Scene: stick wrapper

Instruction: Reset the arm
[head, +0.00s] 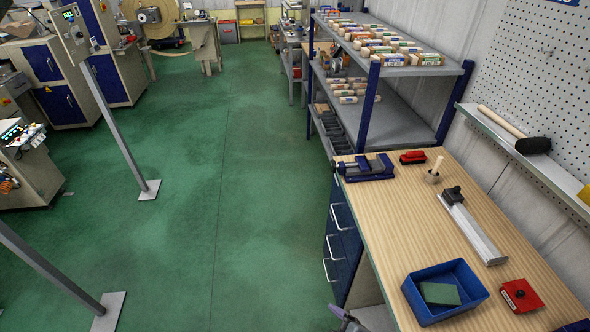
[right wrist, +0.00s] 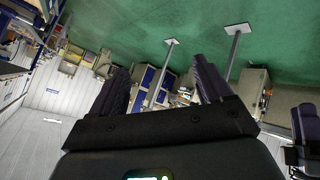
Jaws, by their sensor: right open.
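My right gripper (right wrist: 160,72) shows in the right wrist view with its two dark ridged fingers wide apart and nothing between them. The view past it is tilted, with green floor and machines behind. Another dark gripper-like part of mine (right wrist: 305,128) shows at the right edge there. In the head view, a small purple-grey part of mine (head: 347,320) shows at the bottom edge, beside the workbench (head: 400,230). It is cut off, so I cannot tell its jaw state. No held object is visible.
The workbench carries a blue tray (head: 413,298) with a green block, a red box (head: 520,295), a long metal tool (head: 472,230), and a blue vise (head: 367,167). A shelf (head: 415,68) with boxes stands behind. The green floor (head: 220,200) is mostly clear, with slanted posts at left.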

